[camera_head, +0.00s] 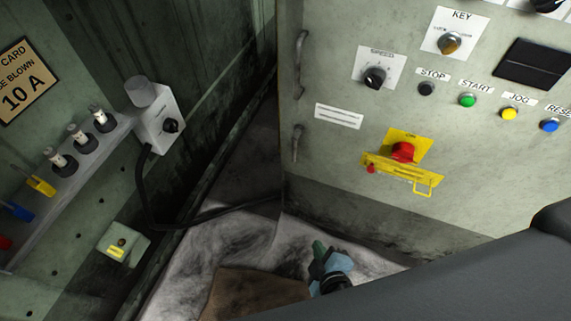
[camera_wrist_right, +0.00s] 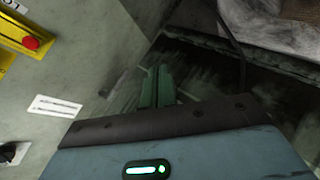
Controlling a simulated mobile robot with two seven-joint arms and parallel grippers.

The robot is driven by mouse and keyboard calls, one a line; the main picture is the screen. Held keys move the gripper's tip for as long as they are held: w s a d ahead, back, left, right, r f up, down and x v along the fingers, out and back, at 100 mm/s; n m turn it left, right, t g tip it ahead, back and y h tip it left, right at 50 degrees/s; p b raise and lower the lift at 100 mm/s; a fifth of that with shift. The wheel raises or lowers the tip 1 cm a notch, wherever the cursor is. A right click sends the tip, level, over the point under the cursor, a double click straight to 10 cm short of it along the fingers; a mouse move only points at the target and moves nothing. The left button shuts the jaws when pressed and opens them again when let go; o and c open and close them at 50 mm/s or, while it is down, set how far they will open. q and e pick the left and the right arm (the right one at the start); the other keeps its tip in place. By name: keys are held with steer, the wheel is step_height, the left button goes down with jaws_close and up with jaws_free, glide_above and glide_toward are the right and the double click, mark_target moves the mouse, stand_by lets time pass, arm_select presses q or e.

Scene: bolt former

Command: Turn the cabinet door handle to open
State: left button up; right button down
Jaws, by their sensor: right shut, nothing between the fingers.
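The grey-green cabinet panel (camera_head: 340,160) carries two slim vertical handles along its left edge, an upper handle (camera_head: 301,62) and a lower handle (camera_head: 297,143). I cannot tell which one the task means. My right gripper (camera_head: 319,248) is low in the head view, below the lower handle and apart from it. In the right wrist view its green fingers (camera_wrist_right: 158,86) are together and empty, with the panel to their left. A faint bar-like shape beside them may be a handle. My left gripper is not in view.
A yellow-plated red emergency button (camera_head: 403,152), a speed knob (camera_head: 374,77) and several coloured buttons are on the panel. At left, a dark green wall bears a switch box (camera_head: 158,120) with a black cable (camera_head: 150,200) and a fuse shelf (camera_head: 75,180).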

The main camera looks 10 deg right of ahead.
arm_select(q)
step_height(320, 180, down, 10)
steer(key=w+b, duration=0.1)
steer(key=b, duration=1)
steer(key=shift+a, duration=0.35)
arm_select(e)
steer(key=w+a+r+n+t, duration=0.2)
steer(key=w+a+n+t, duration=0.1)
steer(key=w, duration=0.5)
steer(key=w+a+r+n+t+h, duration=0.1)
steer(key=w+a+r+n+t, duration=0.1)
steer(key=w, duration=0.7)
steer(key=shift+w+a+n+t, duration=0.15)
steer(key=shift+a+n+t, duration=0.35)
steer(key=shift+n+t, duration=0.25)
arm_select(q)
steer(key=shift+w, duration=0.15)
